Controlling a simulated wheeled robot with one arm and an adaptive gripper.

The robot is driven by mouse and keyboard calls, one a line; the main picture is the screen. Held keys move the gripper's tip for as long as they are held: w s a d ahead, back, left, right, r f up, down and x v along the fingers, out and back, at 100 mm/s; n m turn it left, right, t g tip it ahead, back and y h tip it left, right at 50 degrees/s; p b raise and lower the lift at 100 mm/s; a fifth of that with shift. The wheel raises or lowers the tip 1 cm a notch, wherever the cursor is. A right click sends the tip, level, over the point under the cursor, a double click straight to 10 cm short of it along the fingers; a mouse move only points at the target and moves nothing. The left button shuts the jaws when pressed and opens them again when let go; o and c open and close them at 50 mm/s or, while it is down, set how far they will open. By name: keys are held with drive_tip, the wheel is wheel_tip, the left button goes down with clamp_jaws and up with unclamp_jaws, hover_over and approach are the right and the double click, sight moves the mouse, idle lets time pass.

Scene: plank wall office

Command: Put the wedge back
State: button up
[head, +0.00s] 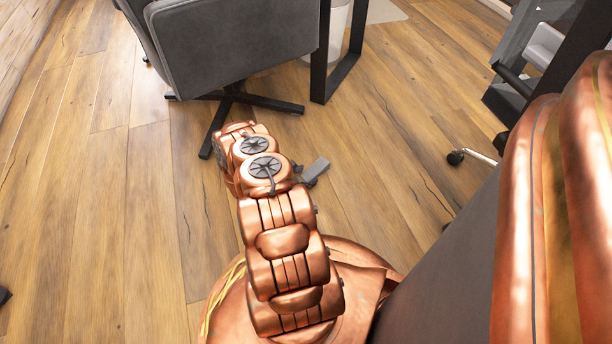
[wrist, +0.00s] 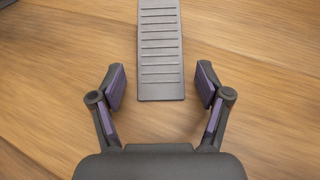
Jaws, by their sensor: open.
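The wedge (wrist: 160,52) is a long grey piece with raised cross ribs, on the wood floor in the wrist view. Its far end runs out of the top of the picture. My gripper (wrist: 161,82) is open, with one purple-padded finger to each side of the wedge's near end. There is a gap on both sides, and neither finger touches it. I cannot tell how high the fingers are above the floor. In the head view, a small grey piece shows beside my copper arm; I cannot tell whether it is the wedge.
A grey office chair (head: 236,45) with a dark star base stands just beyond my arm. A black desk leg frame (head: 322,75) is beside it. Another chair's caster (head: 456,157) is at the right. The floor (head: 110,210) at left is mostly clear.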

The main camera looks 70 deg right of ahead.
drive_tip(key=shift+r, duration=0.1)
drive_tip(key=shift+w+a+r+p, duration=0.15)
drive_tip(key=shift+a+r+p, duration=0.05)
drive_tip(key=shift+a+p, duration=0.1)
drive_tip(key=p+v, duration=0.4)
drive_tip(key=v, duration=0.5)
drive_tip(key=shift+w+a+r, duration=0.2)
drive_tip(key=shift+a+r, duration=0.05)
drive_tip(key=shift+p+v, duration=0.3)
drive_tip(key=shift+v, duration=0.45)
